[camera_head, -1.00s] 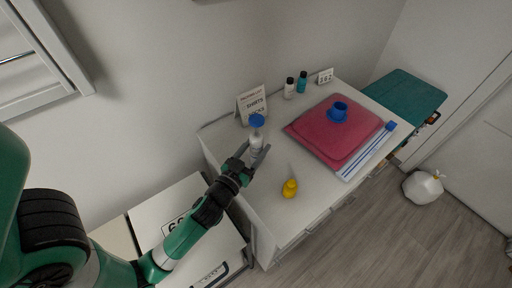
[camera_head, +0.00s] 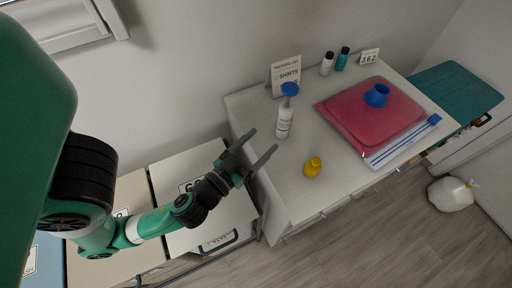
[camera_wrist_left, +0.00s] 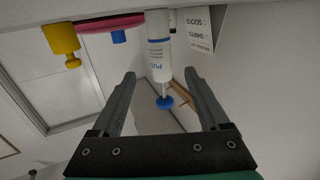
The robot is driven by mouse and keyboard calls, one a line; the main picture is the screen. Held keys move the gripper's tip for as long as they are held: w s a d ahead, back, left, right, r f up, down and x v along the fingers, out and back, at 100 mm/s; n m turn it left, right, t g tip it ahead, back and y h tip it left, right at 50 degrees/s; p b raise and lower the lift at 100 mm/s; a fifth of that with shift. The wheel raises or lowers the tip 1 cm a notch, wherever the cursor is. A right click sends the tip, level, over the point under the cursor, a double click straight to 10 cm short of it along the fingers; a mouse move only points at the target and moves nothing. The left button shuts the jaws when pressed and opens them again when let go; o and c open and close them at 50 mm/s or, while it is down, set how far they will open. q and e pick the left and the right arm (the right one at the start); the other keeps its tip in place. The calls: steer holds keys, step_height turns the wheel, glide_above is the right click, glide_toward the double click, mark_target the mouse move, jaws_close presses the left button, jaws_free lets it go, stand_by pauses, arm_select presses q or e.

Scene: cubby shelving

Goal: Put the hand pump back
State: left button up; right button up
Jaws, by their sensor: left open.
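The hand pump (camera_head: 284,122), a white cylinder with a blue top, stands upright on the white cabinet top (camera_head: 262,112) near its left edge. In the left wrist view the pump (camera_wrist_left: 157,55) appears upside down, with printed lettering on its body and its blue end toward the bottom. My left gripper (camera_head: 264,140) is open and empty, just left of the pump and apart from it. In the left wrist view its two fingers (camera_wrist_left: 160,76) are spread wide, with the pump beyond and between their tips. My right gripper is not in view.
A shirts-and-socks sign (camera_head: 286,74) stands behind the pump. Two small bottles (camera_head: 327,64) stand at the back. Lower labelled bins (camera_head: 190,160) are left.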

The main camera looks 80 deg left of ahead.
arm_select(q)
steer(key=shift+s+d+r, duration=0.1)
steer(key=shift+s+d, duration=0.2)
steer(key=shift+s, duration=0.15)
steer(key=w+d+r+t+h, duration=0.2)
steer(key=w+d+r+t, duration=0.15)
steer(key=w+r, duration=0.55)
steer(key=w+d+r+t+h, duration=0.1)
steer(key=w+d+r+t, duration=0.25)
steer(key=w+r, duration=0.6)
steer(key=s+d+r+m+t+h, duration=0.2)
steer(key=d+r+m+h, duration=0.1)
steer(key=r, duration=0.6)
steer(key=s+d+r+m+t+h, duration=0.1)
steer(key=d+r+m+t+h, duration=0.2)
steer(key=r, duration=0.5)
steer(key=s+d+r+m+t+h, duration=0.1)
steer(key=s+d+r+m+h, duration=0.2)
steer(key=r, duration=0.6)
step_height(320, 180, up, 45)
steer(key=w+p, duration=0.1)
steer(key=p, duration=4.5)
step_height(320, 180, down, 38)
steer(key=b, duration=3.8)
steer(key=shift+w+a+r+n+h, duration=0.15)
steer(key=shift+a+n+h, duration=0.1)
steer(key=shift+n+h, duration=0.15)
